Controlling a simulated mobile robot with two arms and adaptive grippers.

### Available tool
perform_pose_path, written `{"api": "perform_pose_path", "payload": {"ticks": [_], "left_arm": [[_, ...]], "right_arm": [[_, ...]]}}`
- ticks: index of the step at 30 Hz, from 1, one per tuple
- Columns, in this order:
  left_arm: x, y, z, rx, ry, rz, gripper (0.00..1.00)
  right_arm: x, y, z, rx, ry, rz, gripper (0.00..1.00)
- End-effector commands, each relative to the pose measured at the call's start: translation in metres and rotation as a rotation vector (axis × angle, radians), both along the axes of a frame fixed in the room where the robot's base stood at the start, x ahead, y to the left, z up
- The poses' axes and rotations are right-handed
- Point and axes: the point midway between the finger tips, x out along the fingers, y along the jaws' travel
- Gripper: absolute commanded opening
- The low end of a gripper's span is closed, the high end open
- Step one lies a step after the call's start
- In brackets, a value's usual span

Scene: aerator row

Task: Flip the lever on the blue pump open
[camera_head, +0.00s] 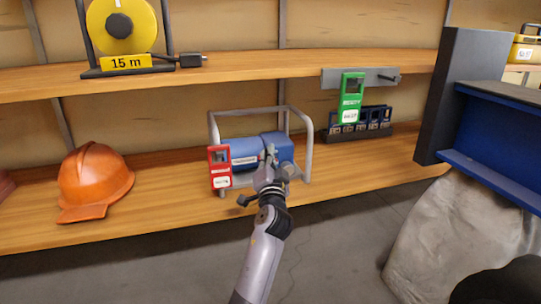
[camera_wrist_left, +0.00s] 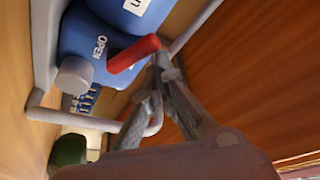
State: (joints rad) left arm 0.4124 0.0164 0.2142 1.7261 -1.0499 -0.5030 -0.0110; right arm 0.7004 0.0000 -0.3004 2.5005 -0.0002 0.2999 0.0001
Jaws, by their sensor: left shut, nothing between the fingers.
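The blue pump (camera_head: 246,149) sits in a grey tube frame on the lower shelf. In the left wrist view the pump body (camera_wrist_left: 90,42) fills the upper left. Its red lever (camera_wrist_left: 134,53) sticks out beside the printed word OPEN. My left gripper (camera_head: 269,157) is in front of the pump and hides most of the lever in the head view. In the left wrist view the gripper (camera_wrist_left: 162,60) is shut and empty, its tips right at the lever's free end. I cannot tell whether they touch. My right gripper is not in view.
A red tag (camera_head: 220,167) hangs at the frame's left. An orange helmet (camera_head: 94,180) lies further left on the shelf (camera_head: 160,200). A green tag (camera_head: 351,98) hangs above several blue padlocks (camera_head: 374,116) at right. A yellow reel (camera_head: 122,27) stands on the upper shelf.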

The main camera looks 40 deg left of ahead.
Motion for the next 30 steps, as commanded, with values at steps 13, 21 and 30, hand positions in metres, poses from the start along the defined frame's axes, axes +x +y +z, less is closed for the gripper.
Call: {"api": "perform_pose_path", "payload": {"ticks": [13, 21, 30], "left_arm": [[0.000, 0.000, 0.068, 0.002, -0.006, 0.000, 0.00], [0.000, 0.000, 0.098, -0.001, -0.002, -0.001, 0.00], [0.000, 0.000, 0.100, 0.000, 0.000, 0.000, 0.00]], "right_arm": [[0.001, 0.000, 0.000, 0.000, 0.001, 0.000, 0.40], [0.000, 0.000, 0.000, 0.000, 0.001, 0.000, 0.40], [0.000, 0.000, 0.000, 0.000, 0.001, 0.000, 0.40]]}}
